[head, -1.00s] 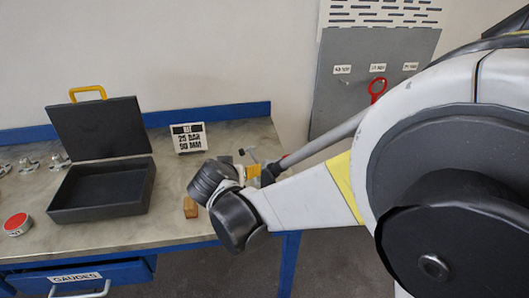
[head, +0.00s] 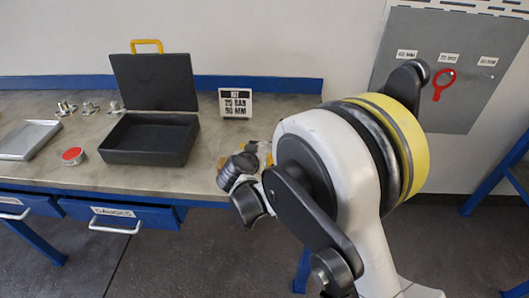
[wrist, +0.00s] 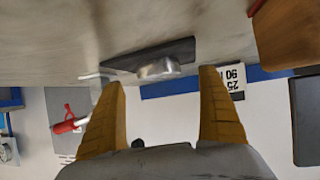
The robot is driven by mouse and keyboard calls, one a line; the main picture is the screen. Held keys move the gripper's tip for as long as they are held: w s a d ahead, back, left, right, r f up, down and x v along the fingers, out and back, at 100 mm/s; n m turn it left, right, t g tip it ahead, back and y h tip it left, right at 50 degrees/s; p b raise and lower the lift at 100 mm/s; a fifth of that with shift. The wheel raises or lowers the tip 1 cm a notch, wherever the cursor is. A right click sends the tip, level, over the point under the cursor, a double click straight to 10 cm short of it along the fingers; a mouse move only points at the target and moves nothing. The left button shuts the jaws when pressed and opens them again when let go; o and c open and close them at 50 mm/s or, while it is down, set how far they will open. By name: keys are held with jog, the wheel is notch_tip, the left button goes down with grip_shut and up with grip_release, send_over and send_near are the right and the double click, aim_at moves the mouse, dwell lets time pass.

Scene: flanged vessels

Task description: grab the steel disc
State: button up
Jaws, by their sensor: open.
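In the wrist view a shiny, rounded metal piece (wrist: 158,68) lies by a dark flat plate (wrist: 120,62) on the bench top, just beyond the fingertips. It may be the steel disc, but its shape is too foreshortened to tell. My gripper (wrist: 161,78) is open, its two yellow fingers apart with nothing between them. In the head view my gripper (head: 262,152) is over the bench's right end, its fingers mostly hidden by my arm, and no steel disc shows clearly there.
An open black case (head: 150,157), a red-topped round tin (head: 73,155), a metal tray (head: 28,141) and several flanged metal parts (head: 90,107) stand left.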

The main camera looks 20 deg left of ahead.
jog(key=b+x, duration=0.1)
jog(key=x, duration=0.3)
jog(key=shift+s+r, duration=0.1)
jog(key=c, duration=1.5)
jog(key=shift+r, duration=0.1)
jog(key=shift+c, duration=0.2)
